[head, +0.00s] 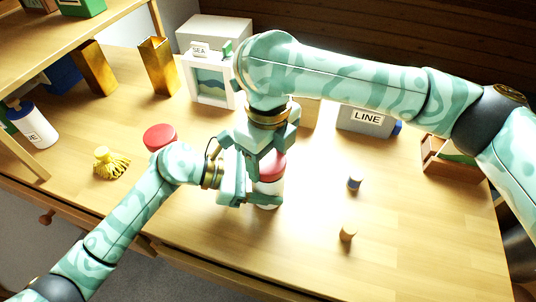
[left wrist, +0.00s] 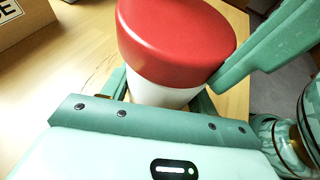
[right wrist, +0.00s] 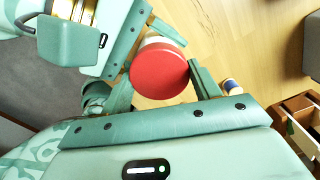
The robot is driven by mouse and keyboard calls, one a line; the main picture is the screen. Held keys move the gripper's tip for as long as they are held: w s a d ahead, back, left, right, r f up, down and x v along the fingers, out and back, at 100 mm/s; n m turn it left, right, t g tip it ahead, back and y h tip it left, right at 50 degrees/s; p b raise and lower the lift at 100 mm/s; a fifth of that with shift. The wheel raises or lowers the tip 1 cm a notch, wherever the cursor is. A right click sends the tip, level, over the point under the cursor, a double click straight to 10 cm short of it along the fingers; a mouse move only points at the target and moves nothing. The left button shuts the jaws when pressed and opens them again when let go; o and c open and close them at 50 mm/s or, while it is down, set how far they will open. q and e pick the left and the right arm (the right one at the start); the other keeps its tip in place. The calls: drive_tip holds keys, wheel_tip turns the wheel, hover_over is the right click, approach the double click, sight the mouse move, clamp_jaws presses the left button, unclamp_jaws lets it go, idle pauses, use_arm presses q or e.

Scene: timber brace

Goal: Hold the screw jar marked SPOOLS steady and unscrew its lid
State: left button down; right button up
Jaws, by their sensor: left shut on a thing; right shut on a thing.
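The screw jar has a white body (head: 268,203) and a red lid (head: 272,168), and stands upright on the table in the head view. No SPOOLS lettering is visible on it. My left gripper (head: 258,192) is shut around the white body, low down; the left wrist view shows the body (left wrist: 158,94) between its fingers, under the lid (left wrist: 172,40). My right gripper (head: 268,160) comes from above and is shut on the red lid, which shows between its fingers in the right wrist view (right wrist: 160,73). The lid sits on the body; whether it is loosened I cannot tell.
Another red round top (head: 159,136) and a yellow tassel (head: 110,163) are to the left. A box marked LINE (head: 366,121) and a SEA box (head: 210,78) stand behind. Two small corked-looking pieces (head: 355,181) (head: 347,233) lie to the right, where the table is otherwise clear.

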sight(268, 160)
drive_tip(key=shift+r, duration=0.15)
drive_tip(key=shift+r, duration=0.9)
drive_tip(key=shift+r, duration=2.05)
use_arm(q)
drive_tip(key=shift+c, duration=1.8)
unclamp_jaws()
